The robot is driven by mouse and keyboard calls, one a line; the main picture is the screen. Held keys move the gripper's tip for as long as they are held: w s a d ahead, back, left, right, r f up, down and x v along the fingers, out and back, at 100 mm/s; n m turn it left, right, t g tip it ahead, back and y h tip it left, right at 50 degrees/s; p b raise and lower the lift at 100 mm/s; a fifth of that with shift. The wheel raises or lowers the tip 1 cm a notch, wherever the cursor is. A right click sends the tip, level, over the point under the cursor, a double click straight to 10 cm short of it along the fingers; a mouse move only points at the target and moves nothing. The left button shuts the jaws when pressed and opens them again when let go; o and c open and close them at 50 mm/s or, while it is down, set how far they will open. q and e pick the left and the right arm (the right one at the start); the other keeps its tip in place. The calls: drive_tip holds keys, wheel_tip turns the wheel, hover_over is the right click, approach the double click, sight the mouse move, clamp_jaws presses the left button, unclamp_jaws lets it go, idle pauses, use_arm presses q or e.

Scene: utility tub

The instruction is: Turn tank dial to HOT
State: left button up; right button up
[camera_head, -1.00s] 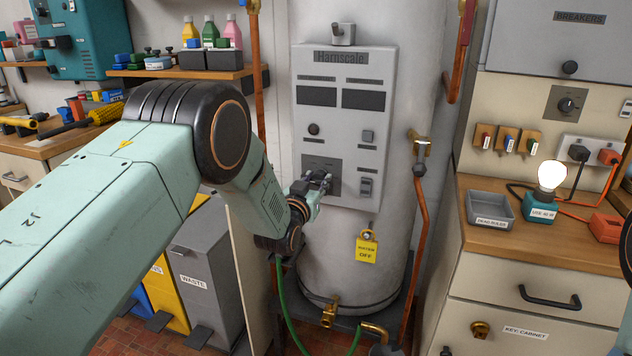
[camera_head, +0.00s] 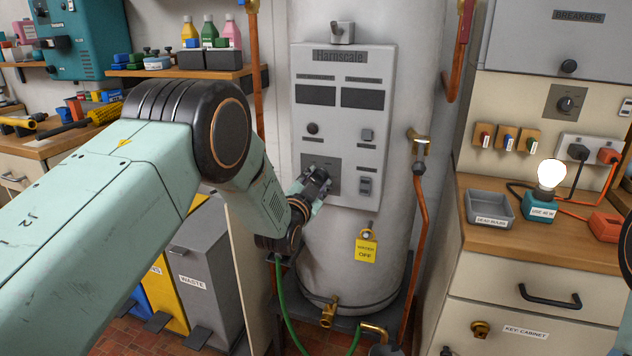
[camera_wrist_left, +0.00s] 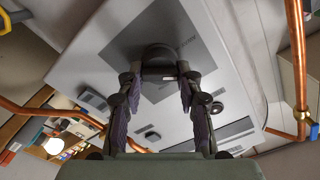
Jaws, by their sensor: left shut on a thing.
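The tank (camera_head: 350,240) is a tall pale grey cylinder with a grey control panel (camera_head: 377,130) on its front. The tank dial (camera_wrist_left: 158,52) is a dark round knob on a darker grey plate (camera_wrist_left: 180,85), at the panel's lower left in the head view. My left gripper (camera_head: 322,175) is at that plate; it also shows in the left wrist view (camera_wrist_left: 159,72), its two fingers either side of the knob and shut on it. The dial's markings and setting are too small or hidden to read. My right gripper is not in view.
A yellow "OFF" tag (camera_head: 367,251) hangs below the panel. Copper pipes (camera_head: 418,260) run on both sides of the tank. A counter with a grey tray (camera_head: 490,208) and a lit bulb (camera_head: 551,174) stands at right. Bins (camera_head: 200,270) stand at left.

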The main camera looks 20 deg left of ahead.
use_arm(q)
drive_tip(key=m, duration=0.7)
drive_tip(key=shift+f, duration=0.15)
drive_tip(key=m+b, duration=0.1)
drive_tip(key=m, duration=0.5)
drive_tip(key=shift+m, duration=0.4)
drive_tip(key=m, duration=0.7)
drive_tip(key=shift+a+f, duration=0.1)
drive_tip(key=m, duration=0.6)
drive_tip(key=shift+b, duration=0.35)
drive_tip(key=shift+w+m, duration=0.1)
drive_tip(key=shift+m, duration=0.2)
drive_tip(key=o, duration=1.1)
drive_tip(key=shift+f, duration=0.1)
drive_tip(key=shift+o, duration=0.2)
